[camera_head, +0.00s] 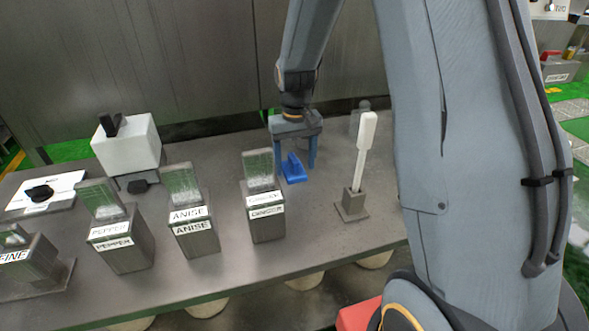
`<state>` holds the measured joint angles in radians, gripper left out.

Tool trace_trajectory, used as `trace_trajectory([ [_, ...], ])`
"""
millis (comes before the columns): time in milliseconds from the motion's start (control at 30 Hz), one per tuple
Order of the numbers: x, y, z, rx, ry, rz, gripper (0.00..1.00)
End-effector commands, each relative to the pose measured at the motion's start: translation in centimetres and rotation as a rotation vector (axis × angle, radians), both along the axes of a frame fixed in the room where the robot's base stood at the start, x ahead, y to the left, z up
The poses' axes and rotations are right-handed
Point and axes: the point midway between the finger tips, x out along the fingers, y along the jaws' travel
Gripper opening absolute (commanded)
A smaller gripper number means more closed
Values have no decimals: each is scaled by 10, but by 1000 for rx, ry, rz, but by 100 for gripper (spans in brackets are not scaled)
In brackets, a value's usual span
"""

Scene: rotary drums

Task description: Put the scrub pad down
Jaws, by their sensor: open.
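The scrub pad (294,171) is a small blue block with a raised handle. It is on the grey metal table (215,270), toward the back and right of the middle. My gripper (297,165) points down from above with its two fingers apart, one on each side of the pad. The jaws are open, and I see no finger clearly pressing on the pad. The pad appears to rest on the table, though its underside is hidden.
Labelled bins for pepper (122,240) and anise (190,221), and another bin (264,209), stand in front and left. A white-handled tool (362,150) stands upright in a holder at right. A white box (128,148) sits back left. A metal wall (190,60) rises behind.

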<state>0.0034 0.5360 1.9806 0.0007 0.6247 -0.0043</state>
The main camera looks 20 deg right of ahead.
Motion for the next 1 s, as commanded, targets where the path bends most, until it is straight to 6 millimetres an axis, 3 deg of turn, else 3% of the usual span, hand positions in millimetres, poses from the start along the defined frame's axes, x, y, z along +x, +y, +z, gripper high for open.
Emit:
trace_trajectory([
  [400,1,0,78,0,-4,0,65],
  [667,-5,0,97,0,-2,0,65],
  [767,-26,0,91,0,-8,1,65],
  [1000,-121,0,59,0,-46,3,65],
])
